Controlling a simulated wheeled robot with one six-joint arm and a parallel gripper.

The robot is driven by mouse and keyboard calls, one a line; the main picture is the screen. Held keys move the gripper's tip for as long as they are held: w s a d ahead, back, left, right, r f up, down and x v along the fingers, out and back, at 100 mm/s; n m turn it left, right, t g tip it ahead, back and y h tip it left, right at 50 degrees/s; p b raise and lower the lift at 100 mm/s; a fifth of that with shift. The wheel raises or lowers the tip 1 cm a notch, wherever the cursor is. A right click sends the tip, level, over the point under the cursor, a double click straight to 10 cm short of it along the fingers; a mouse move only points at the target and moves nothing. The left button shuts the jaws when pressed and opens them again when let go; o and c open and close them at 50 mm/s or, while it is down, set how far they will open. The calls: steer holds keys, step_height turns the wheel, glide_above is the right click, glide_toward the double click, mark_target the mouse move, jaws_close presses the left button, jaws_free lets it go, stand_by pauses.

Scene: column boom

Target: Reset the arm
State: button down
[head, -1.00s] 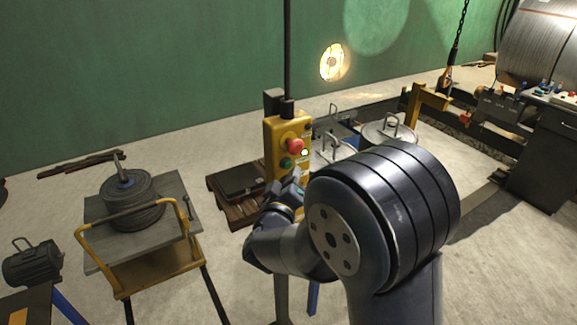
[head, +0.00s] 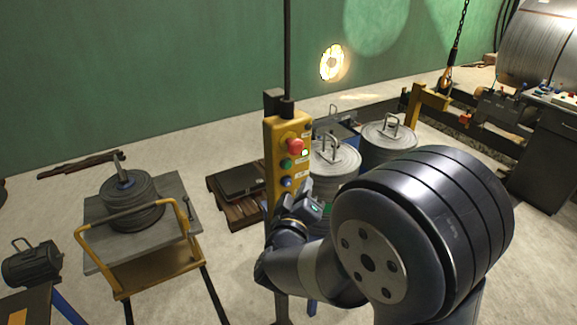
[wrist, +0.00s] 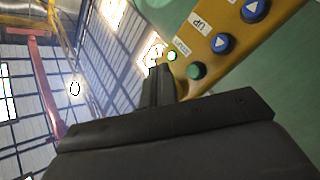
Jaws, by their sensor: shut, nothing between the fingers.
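My gripper (head: 304,187) is shut and empty, in front of the lower part of the yellow control pendant (head: 271,150). In the wrist view its dark fingers (wrist: 158,84) lie together and point up at the pendant (wrist: 268,42). I cannot tell whether they touch it. The pendant hangs upright with a red knob (head: 294,146), a green button (head: 286,163) and a blue button (head: 286,182) showing. The wrist view shows a green button (wrist: 196,70), a blue arrow button marked UP (wrist: 222,43) and a lit green lamp (wrist: 171,56). My arm hides the pendant's lower end.
A yellow-framed cart (head: 152,273) with a stack of round weights (head: 131,205) stands at the left. Grey drums (head: 388,143) stand behind my arm. A wooden pallet (head: 243,213) lies left of the pendant. A hook (head: 446,78) hangs at the upper right. Floor between cart and pallet is clear.

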stand_by(0.4)
steer(key=s+d, duration=0.2)
steer(key=s, duration=0.1)
steer(key=shift+b, duration=0.3)
stand_by(0.4)
